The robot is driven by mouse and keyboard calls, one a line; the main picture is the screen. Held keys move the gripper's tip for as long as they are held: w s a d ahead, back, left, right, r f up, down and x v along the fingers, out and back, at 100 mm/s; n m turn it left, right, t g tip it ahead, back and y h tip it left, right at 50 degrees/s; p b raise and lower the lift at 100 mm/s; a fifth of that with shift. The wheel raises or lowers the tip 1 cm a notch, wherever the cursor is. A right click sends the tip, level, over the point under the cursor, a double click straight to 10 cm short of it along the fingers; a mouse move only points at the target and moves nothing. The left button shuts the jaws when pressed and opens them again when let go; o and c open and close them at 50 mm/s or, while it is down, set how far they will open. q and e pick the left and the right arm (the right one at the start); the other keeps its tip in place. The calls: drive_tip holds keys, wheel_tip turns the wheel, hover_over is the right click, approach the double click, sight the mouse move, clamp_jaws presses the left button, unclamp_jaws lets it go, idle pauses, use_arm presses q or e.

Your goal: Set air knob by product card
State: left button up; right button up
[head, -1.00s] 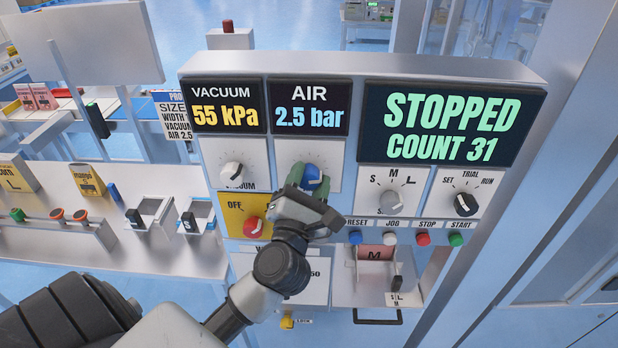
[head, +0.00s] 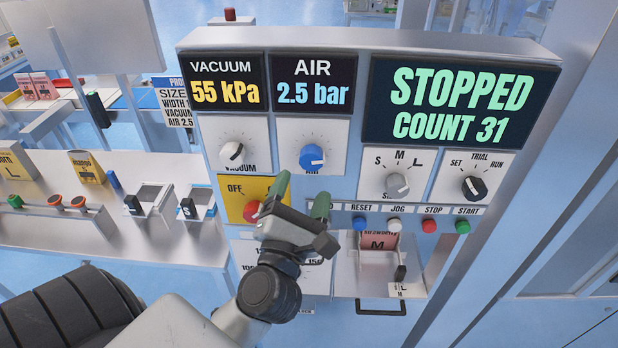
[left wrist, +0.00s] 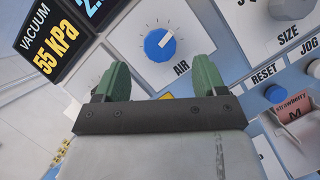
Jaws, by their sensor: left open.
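The blue air knob (head: 312,157) sits on a white dial plate under the air display (head: 312,84), which reads 2.5 bar. It also shows in the left wrist view (left wrist: 160,45), ahead of the fingertips, its white pointer toward the upper right there. My left gripper (head: 301,194) is open and empty, with green fingers, below the knob and apart from it. The product card (head: 174,108) stands at the back left, partly cut off by the panel; its readable lines include SIZE, WIDTH, VACUUM and AIR 2.5. My right gripper is not in view.
The vacuum knob (head: 231,154) is left of the air knob, and the red knob (head: 252,211) on yellow is below it. The size knob (head: 396,186), mode knob (head: 474,188) and a button row are at right. The large display (head: 459,104) reads STOPPED, COUNT 31.

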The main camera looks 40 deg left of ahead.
use_arm(q)
drive_tip(key=shift+v, duration=2.2)
